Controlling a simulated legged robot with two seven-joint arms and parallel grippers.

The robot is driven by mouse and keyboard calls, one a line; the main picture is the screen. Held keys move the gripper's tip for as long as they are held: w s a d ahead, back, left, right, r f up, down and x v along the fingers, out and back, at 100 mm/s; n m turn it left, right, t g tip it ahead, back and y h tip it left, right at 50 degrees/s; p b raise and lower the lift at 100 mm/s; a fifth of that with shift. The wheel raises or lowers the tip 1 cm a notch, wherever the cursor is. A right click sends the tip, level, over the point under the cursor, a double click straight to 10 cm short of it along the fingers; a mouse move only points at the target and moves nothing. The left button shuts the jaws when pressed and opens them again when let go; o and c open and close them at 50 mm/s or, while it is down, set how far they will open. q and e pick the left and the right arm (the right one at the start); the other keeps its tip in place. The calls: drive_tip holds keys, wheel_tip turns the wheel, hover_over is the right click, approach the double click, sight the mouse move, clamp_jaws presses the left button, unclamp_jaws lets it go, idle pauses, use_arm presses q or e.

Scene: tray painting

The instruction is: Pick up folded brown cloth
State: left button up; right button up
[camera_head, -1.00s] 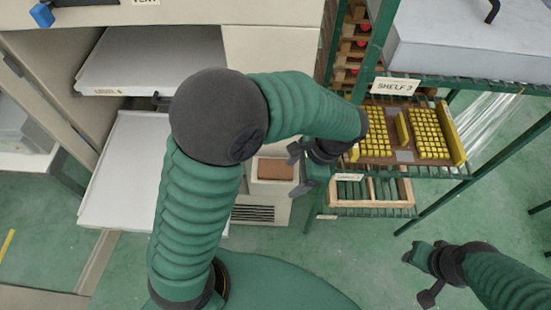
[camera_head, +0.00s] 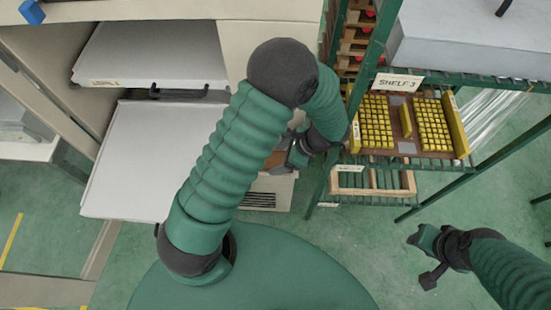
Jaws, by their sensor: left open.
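The folded brown cloth (camera_head: 274,160) lies on top of a pale cabinet or bin left of the green rack. Only a small piece of it shows, because my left arm covers the rest. My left gripper (camera_head: 292,158) is open, over or just right of the cloth. I cannot tell its height above the cloth or whether it touches it. My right gripper (camera_head: 421,260) is at the lower right, over the floor and well away from the cloth; its fingers look apart and empty.
The green rack (camera_head: 412,78) with the Shelf 3 label stands close to the right of my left gripper. White pull-out trays (camera_head: 135,160) stick out on the left. Green floor is open at lower right.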

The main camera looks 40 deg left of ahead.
use_arm(q)
drive_tip(key=shift+s+a+f, duration=0.15)
drive_tip(key=shift+a+f, duration=0.05)
drive_tip(key=shift+f, duration=0.2)
drive_tip(key=c, duration=1)
drive_tip(key=shift+o, duration=0.2)
drive_tip(key=shift+r, duration=0.15)
drive_tip(key=shift+r, duration=0.3)
drive_tip(key=r, duration=0.2)
drive_tip(key=shift+s+d+r, duration=0.3)
drive_tip(key=shift+s+d, duration=0.05)
drive_tip(key=shift+d, duration=0.05)
drive_tip(key=s+d+r+b, duration=0.1)
drive_tip(key=s+d+b, duration=0.1)
drive_tip(key=s+d, duration=0.6)
drive_tip(key=s, duration=0.4)
drive_tip(key=shift+s+d+r, duration=0.15)
drive_tip(key=shift+d+r, duration=0.1)
drive_tip(key=shift+d, duration=0.05)
